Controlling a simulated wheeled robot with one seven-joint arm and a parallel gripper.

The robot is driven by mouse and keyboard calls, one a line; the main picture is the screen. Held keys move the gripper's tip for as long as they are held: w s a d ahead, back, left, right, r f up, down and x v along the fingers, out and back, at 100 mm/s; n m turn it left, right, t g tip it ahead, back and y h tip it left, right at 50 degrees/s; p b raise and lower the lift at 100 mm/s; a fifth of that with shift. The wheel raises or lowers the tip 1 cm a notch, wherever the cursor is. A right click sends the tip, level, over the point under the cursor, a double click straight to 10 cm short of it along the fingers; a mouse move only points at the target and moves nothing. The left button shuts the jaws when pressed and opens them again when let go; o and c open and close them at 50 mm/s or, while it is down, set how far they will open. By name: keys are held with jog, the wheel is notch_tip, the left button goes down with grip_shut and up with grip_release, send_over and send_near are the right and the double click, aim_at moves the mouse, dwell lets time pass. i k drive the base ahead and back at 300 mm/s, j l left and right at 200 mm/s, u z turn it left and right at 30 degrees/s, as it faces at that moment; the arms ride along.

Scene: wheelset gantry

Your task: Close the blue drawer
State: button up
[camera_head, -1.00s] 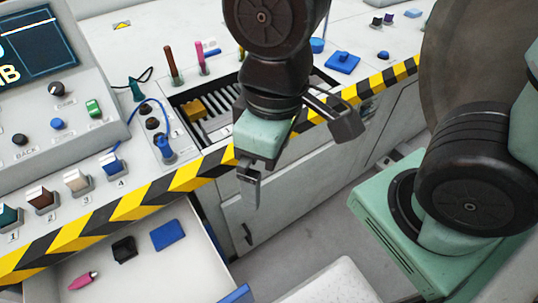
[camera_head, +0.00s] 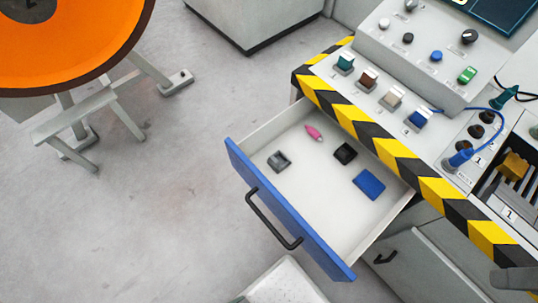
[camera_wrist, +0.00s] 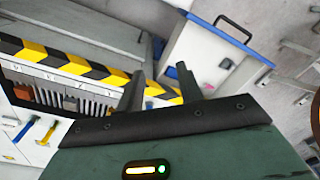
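The blue drawer (camera_head: 290,222) is pulled out from under the console, with its blue front and black handle (camera_head: 270,222) facing the lower left. Its white inside holds a grey block, a pink piece, a black block and a blue block. In the wrist view the drawer (camera_wrist: 234,50) stands open beyond my fingertips, its black handle on the far side. My gripper (camera_wrist: 163,70) is open, with its two dark fingers apart and nothing seen between them. It is apart from the handle. In the head view only a grey piece, perhaps of my gripper, shows at the lower right corner.
The console (camera_head: 440,85) with knobs, switches and a striped edge (camera_head: 400,160) stands above the drawer. A cabinet door (camera_head: 425,268) is below it at the right. An orange wheel (camera_head: 65,40) on a grey stand is at the left.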

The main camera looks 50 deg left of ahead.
aim_at(315, 197)
jog(key=k+j+u, duration=0.1)
jog(key=u, duration=1.4)
jog(key=j+z, duration=0.15)
jog(key=j, duration=0.15)
jog(key=k+j+z, duration=0.1)
jog(key=j, duration=0.2)
